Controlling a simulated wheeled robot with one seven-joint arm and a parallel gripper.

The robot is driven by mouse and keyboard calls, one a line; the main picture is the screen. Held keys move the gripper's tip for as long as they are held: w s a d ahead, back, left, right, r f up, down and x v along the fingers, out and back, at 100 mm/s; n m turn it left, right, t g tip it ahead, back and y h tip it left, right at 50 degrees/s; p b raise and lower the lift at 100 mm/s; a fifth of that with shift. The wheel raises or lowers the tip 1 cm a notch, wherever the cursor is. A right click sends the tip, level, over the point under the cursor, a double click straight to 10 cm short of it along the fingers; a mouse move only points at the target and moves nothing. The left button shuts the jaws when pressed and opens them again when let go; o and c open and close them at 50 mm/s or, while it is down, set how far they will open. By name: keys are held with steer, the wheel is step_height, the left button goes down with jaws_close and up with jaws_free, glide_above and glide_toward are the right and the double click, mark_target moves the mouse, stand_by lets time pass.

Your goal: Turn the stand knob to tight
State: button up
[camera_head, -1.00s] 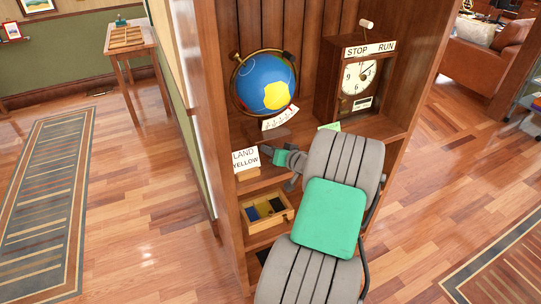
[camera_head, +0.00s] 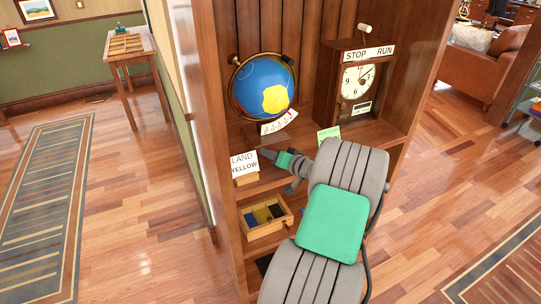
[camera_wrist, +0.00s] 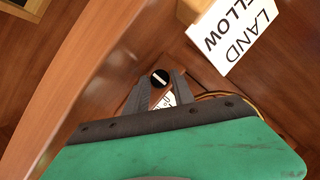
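The globe (camera_head: 262,88), blue with a yellow land patch, sits on the shelf in the head view, with a white scale card (camera_head: 279,122) below it. A round black knob with a white line (camera_wrist: 159,78) shows in the wrist view, just beyond and between my fingertips. My gripper (camera_wrist: 158,85) is open, its two grey fingers on either side of the knob in the picture; I cannot tell whether they touch it. In the head view my gripper (camera_head: 266,154) is small, below the globe and beside the LAND YELLOW card (camera_head: 245,164). The knob is hidden there.
A clock box (camera_head: 355,85) marked STOP and RUN stands right of the globe, with a green card (camera_head: 328,134) in front. A drawer tray (camera_head: 283,224) with coloured pieces is on the shelf below. The wooden side wall (camera_wrist: 75,75) runs close by in the wrist view.

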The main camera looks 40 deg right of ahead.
steer(key=o, duration=0.3)
